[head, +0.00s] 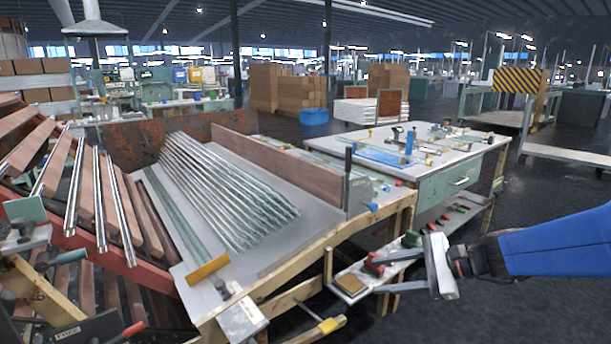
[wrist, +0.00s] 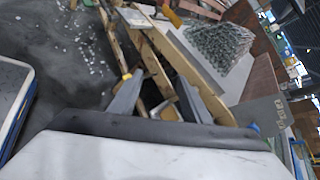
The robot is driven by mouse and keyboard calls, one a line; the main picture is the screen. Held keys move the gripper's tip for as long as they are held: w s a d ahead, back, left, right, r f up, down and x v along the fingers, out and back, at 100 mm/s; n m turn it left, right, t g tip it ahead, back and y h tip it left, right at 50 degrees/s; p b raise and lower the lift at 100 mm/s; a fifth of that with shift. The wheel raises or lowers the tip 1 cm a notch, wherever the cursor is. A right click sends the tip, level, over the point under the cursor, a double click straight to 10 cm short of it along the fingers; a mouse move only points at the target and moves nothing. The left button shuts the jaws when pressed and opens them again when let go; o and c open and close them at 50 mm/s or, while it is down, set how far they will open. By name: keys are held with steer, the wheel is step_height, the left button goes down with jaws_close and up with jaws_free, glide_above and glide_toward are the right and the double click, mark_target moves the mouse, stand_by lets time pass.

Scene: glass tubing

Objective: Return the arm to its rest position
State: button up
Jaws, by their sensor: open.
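My gripper (head: 440,265) is at the right of the head view, at the end of my blue-sleeved arm (head: 560,245), in front of the table's right end. In the wrist view my gripper (wrist: 158,95) has its two dark fingers spread apart with nothing between them. A stack of glass tubes (head: 225,190) lies on the sloped table (head: 285,250) to the left of my gripper, apart from it. The tubes also show at the top right of the wrist view (wrist: 220,45).
A wooden-framed shelf (head: 350,285) with small tools sits low beside my gripper. A workbench (head: 450,165) with tools stands behind it. A rack with several loose tubes (head: 75,185) is at the left. Dark floor (head: 540,315) is open at the lower right.

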steer(key=s+d+f+n+g+h, duration=0.1)
steer(key=s+d+f+n+h, duration=0.1)
steer(key=s+n+h, duration=0.35)
steer(key=s+d+f+n+g+h, duration=0.1)
steer(key=s+d+f+n+h, duration=0.1)
steer(key=s+n, duration=0.65)
steer(key=s+d+r+n+t+h, duration=0.1)
steer(key=s+d+h, duration=0.2)
steer(key=s+d, duration=0.2)
steer(key=shift+d+r+n+t+h, duration=0.3)
steer(key=shift+d+n+h, duration=0.1)
steer(key=shift+d, duration=0.2)
